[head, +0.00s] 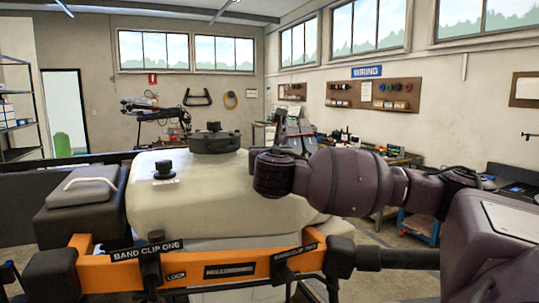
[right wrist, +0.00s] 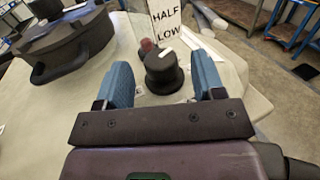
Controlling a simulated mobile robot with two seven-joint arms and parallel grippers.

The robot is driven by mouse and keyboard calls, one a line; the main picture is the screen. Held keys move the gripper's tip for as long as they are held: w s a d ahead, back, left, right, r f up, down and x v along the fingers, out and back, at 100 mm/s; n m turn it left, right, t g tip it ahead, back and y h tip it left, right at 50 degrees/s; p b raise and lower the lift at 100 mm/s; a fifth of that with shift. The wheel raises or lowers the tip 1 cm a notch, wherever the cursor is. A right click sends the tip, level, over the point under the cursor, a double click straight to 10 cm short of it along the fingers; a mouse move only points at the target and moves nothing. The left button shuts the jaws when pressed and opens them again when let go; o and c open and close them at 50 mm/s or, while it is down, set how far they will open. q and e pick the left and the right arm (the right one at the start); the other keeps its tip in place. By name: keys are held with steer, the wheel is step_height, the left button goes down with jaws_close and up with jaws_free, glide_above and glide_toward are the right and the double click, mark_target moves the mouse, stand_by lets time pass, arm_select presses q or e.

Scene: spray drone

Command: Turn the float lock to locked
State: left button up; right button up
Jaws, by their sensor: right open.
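In the right wrist view a round black knob (right wrist: 162,68), which I take to be the float lock, stands on the pale tank (right wrist: 60,120). A pale mark shows on its top; I cannot read its setting. My right gripper (right wrist: 161,84) is open, with a blue finger on each side of the knob and visible gaps between. In the head view my right arm reaches across the tank (head: 215,200) and hides this knob and the fingers. Another black knob (head: 163,168) stands on the tank's left part, near a label. My left gripper is not in view.
A black round lid (head: 215,141) tops the tank and shows at left in the wrist view (right wrist: 65,45). A white HALF/LOW plate (right wrist: 166,20) and a small red part (right wrist: 148,45) are just behind the knob. An orange frame (head: 205,268) with band clips crosses the front.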

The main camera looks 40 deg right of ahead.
arm_select(q)
steer(key=shift+w+f+b, duration=0.25)
steer(key=shift+w+b, duration=0.15)
steer(key=shift+b, duration=0.35)
arm_select(e)
steer(key=v, duration=0.9)
arm_select(q)
steer(key=shift+f, duration=0.15)
arm_select(e)
steer(key=shift+w, duration=0.1)
